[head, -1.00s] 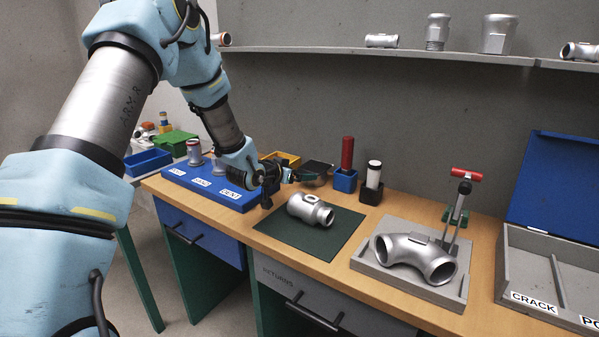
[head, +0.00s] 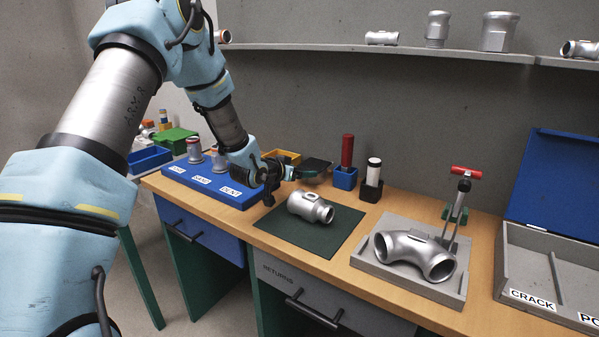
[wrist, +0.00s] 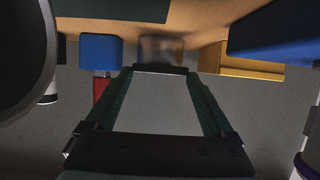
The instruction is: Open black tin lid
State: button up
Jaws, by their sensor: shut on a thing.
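The black tin (head: 316,168) stands at the back of the bench, behind the dark green mat, with its dark lid on the upper side. A blurred brownish-grey surface just beyond the fingertips looks like the tin's side. Whether the lid is apart from the tin is too small to tell.
A blue block holder (head: 345,178) with a red cylinder and a black holder (head: 371,190) stand just right of the tin. A yellow bin (head: 283,157) is behind my gripper. A silver casting (head: 311,207) lies on the mat (head: 290,235). A blue labelled tray (head: 205,182) is left.

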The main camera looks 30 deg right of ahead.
grip_shut()
jog(key=shift+r, duration=0.1)
